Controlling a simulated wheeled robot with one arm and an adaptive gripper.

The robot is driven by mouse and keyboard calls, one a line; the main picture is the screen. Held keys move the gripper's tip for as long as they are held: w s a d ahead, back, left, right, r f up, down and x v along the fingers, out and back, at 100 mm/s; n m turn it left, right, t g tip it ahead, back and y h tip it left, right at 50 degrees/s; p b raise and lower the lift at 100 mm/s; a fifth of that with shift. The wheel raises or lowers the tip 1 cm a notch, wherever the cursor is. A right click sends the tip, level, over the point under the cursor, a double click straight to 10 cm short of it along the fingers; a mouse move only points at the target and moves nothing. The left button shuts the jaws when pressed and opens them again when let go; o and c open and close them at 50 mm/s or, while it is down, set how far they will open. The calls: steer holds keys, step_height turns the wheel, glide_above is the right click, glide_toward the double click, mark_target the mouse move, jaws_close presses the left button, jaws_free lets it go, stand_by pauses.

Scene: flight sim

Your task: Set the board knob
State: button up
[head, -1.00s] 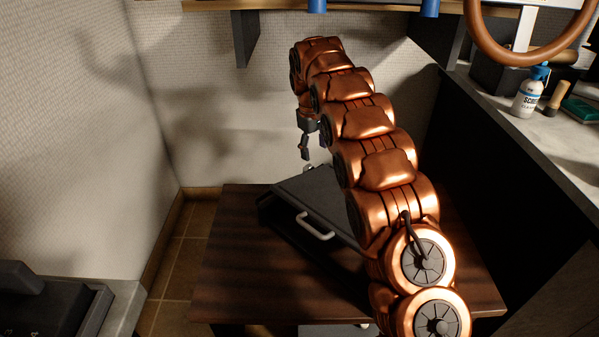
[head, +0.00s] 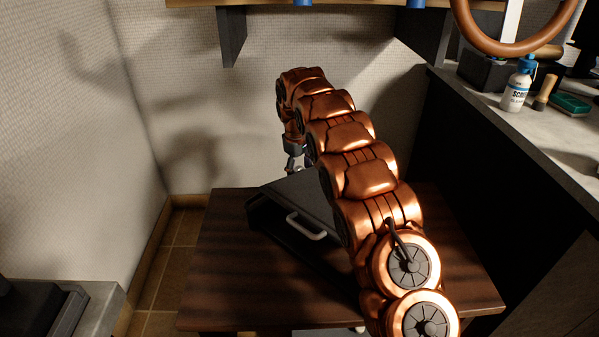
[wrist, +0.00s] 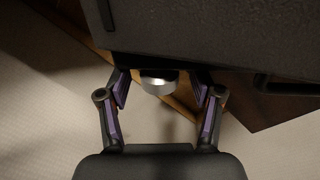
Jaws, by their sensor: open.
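The board is a dark grey, flat-topped case (head: 296,192) with a light handle (head: 306,226) on its front. It lies on the brown wooden table. In the wrist view its dark body (wrist: 210,45) fills the top. A round silver knob (wrist: 160,84) projects from the board's edge there. My gripper (wrist: 160,88) is open, with one purple-padded finger on each side of the knob and a visible gap to each. In the head view my gripper (head: 294,162) is at the board's far edge, partly behind my arm. The knob's setting cannot be read.
The wooden table (head: 225,270) has bare room left of the board. A shelf bracket (head: 232,37) hangs from the back wall above the arm.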

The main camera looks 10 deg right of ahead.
steer(key=c, duration=1.1)
steer(key=shift+c, duration=0.2)
steer(key=shift+r+p, duration=0.2)
steer(key=shift+p, duration=0.65)
steer(key=y+p, duration=0.1)
steer(key=p, duration=0.1)
steer(key=shift+w+d+g+p, duration=0.1)
steer(key=shift+g+p, duration=0.3)
steer(key=g+y+p, duration=0.1)
steer(key=p, duration=0.1)
steer(key=shift+p, duration=0.4)
steer(key=shift+w+d+y+p, duration=0.15)
steer(key=shift+y+p, duration=0.35)
steer(key=shift+p, duration=0.3)
steer(key=shift+f+g+y+p, duration=0.2)
steer(key=shift+g+y+p, duration=0.55)
steer(key=shift+p, duration=2.1)
